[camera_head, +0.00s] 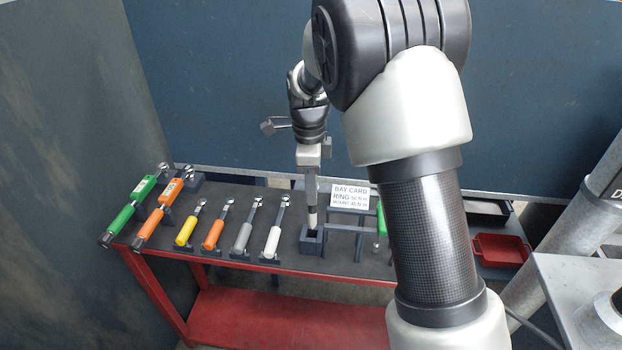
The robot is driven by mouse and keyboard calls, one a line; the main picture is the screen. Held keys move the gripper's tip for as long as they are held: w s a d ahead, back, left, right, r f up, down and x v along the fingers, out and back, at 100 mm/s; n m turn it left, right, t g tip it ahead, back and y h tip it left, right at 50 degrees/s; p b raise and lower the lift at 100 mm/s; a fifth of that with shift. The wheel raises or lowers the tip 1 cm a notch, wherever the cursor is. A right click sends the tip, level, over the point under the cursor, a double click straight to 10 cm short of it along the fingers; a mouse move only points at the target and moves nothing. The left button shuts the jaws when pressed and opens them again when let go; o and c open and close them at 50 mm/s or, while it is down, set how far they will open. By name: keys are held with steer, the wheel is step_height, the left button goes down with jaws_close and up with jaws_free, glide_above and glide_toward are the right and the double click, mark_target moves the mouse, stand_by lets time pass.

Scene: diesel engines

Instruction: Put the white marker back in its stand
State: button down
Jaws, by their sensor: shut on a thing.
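The marker's stand (312,245) is a small dark square block with an opening on top. It is on the dark bench top, directly under the marker. The marker's lower end is at the stand's opening; I cannot tell from this angle how far it is inside. My gripper is shut on the marker, and its fingers hide the marker's upper part.
A row of coloured-handled wrenches (213,234) lies left of the stand. A bay card (350,197) and a dark rack (346,236) stand close on the right. A red tray (500,249) is farther right. My arm hides part of the bench.

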mark_target(311, 211)
steer(key=shift+w, duration=0.25)
steer(key=shift+s+f+b, duration=0.15)
steer(key=shift+f+b, duration=0.5)
steer(key=shift+f, duration=0.05)
steer(key=shift+f+b, duration=1.9)
steer(key=shift+f, duration=1.45)
steer(key=c, duration=1.1)
jaws_free()
steer(key=shift+r, duration=0.15)
steer(key=shift+a+r+p, duration=0.1)
steer(key=shift+r+p, duration=1.1)
steer(key=shift+r, duration=0.4)
